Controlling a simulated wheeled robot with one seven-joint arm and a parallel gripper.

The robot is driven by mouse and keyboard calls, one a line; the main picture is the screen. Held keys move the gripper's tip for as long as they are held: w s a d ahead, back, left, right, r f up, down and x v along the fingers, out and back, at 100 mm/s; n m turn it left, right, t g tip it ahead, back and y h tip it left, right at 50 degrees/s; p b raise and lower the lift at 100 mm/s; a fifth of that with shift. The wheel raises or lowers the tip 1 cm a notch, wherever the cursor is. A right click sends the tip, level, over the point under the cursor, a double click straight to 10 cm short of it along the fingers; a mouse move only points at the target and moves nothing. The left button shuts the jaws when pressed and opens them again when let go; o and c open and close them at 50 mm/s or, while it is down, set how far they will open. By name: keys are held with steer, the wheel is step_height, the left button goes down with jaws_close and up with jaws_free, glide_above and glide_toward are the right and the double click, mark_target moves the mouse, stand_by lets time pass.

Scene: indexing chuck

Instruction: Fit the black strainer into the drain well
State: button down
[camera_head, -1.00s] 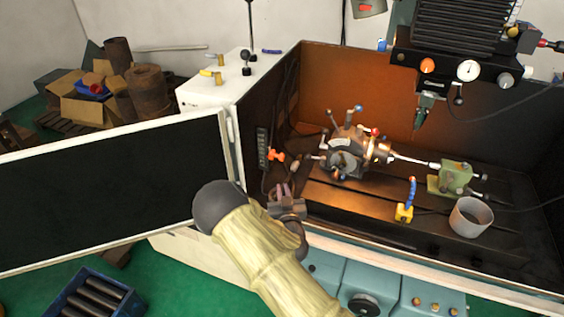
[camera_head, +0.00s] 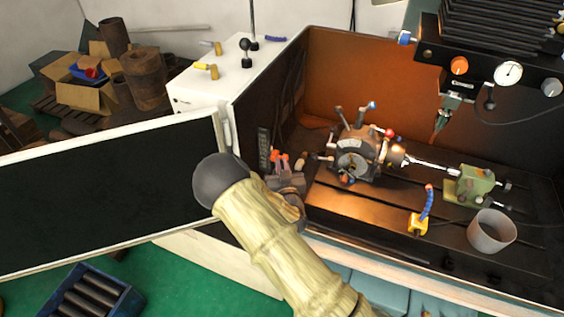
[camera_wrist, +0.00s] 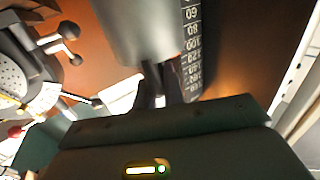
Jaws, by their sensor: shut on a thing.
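My gripper (camera_head: 284,178) is at the left inner wall of the machine enclosure, in front of the orange knobs. In the wrist view its dark jaws (camera_wrist: 160,88) are shut on a smooth rounded body (camera_wrist: 140,30), which looks grey in this light. I take it for the black strainer, though no holes show and most of it is out of frame. I cannot make out a drain well for certain. An open grey cylinder (camera_head: 492,232) stands upright at the table's right front, well apart from my gripper.
The indexing chuck (camera_head: 358,158) with its levers stands mid-table, and a green tailstock (camera_head: 470,186) stands to its right. A yellow block with a blue hose (camera_head: 420,222) is in front. A scale strip (camera_wrist: 192,45) runs up the wall close by. The open door (camera_head: 110,195) is left.

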steer(key=shift+s+d, duration=0.15)
steer(key=shift+s, duration=0.3)
steer(key=f+b, duration=0.4)
steer(key=shift+w, duration=0.25)
steer(key=shift+s+d+f+b, duration=0.1)
steer(key=shift+f+b, duration=0.35)
steer(key=shift+f, duration=0.45)
steer(key=shift+s+a+b, duration=0.15)
steer(key=shift+a+b, duration=0.05)
steer(key=shift+b, duration=0.25)
steer(key=shift+d+b, duration=0.1)
steer(key=shift+b, duration=0.25)
stand_by(0.8)
steer(key=shift+f+b, duration=1.9)
steer(key=shift+f, duration=0.15)
